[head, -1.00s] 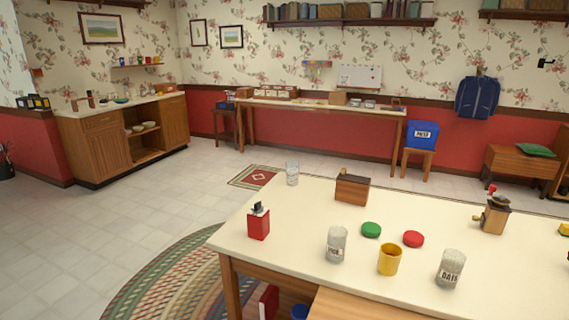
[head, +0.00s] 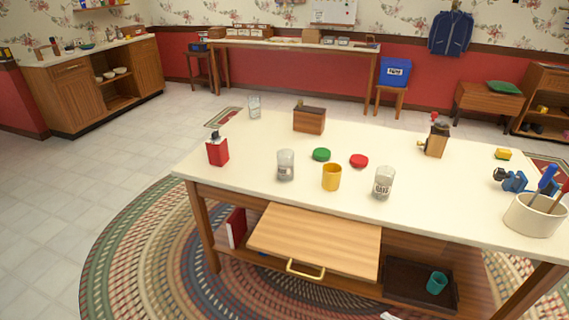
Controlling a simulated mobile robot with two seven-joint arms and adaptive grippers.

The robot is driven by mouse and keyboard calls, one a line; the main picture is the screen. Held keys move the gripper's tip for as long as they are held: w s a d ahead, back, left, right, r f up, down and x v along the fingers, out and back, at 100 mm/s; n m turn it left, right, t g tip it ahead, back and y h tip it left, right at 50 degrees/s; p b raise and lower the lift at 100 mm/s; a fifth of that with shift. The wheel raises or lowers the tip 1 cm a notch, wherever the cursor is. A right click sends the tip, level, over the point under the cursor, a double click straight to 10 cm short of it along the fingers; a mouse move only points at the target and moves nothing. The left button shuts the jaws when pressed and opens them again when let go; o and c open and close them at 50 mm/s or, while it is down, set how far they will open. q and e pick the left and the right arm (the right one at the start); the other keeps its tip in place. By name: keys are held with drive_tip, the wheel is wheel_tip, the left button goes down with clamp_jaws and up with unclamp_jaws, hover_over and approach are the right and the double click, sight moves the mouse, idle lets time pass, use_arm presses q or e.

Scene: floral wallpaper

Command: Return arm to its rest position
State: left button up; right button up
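Neither of my grippers can be made out in the head view, and no arm is clearly visible. A small pale shape (head: 389,316) shows at the bottom edge, too cut off to identify. The white-topped table (head: 250,160) stands in front of me.
On the tabletop stand a red tin (head: 218,150), glass jars (head: 285,165), a yellow cup (head: 331,177), green (head: 321,154) and red lids (head: 359,161), a grinder (head: 436,140) and a utensil crock (head: 535,214). Below, a dark tray (head: 410,280) holds a teal cup (head: 437,282).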

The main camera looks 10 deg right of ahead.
drive_tip(key=a+f+m+g+h, duration=0.1)
drive_tip(key=a+f+m+h, duration=0.1)
drive_tip(key=a+f+m, duration=0.2)
drive_tip(key=w+a+f+m+g+h, duration=0.1)
drive_tip(key=a+f+m+h, duration=0.2)
drive_tip(key=a+m, duration=0.5)
drive_tip(key=shift+a+f, duration=0.55)
